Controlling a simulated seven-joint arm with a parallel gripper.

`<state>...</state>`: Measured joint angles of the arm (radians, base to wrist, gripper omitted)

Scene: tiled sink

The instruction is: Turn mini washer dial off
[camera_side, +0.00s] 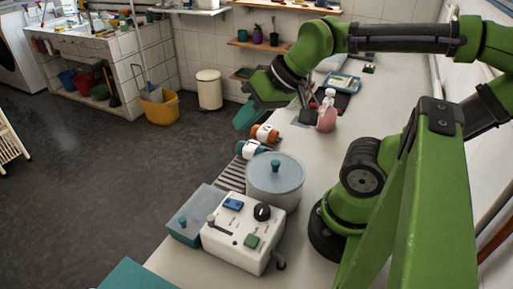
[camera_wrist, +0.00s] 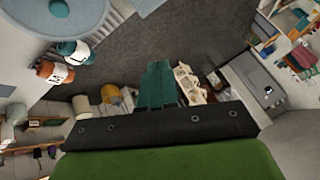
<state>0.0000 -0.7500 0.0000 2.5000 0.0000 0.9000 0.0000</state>
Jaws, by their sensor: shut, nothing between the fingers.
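The mini washer stands on the near part of the counter in the side view. It has a white control box (camera_side: 232,246), a round tub with a translucent lid (camera_side: 290,172) and a lower lidded box (camera_side: 184,226). The black dial (camera_side: 262,211) is on top of the control box, near a blue switch (camera_side: 233,204) and a green button (camera_side: 251,241). The dial's setting is too small to read. My gripper (camera_side: 248,114) is shut and empty, high up and well beyond the washer. Its teal fingers (camera_wrist: 158,84) point over the floor in the wrist view, where the tub lid (camera_wrist: 35,22) shows but the dial does not.
Two small bottles, orange (camera_side: 264,133) and teal (camera_side: 250,149), lie beyond the tub. A pink bottle (camera_side: 326,118) stands farther along the counter. A yellow bucket (camera_side: 159,108) is on the floor. The air above the control box is clear.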

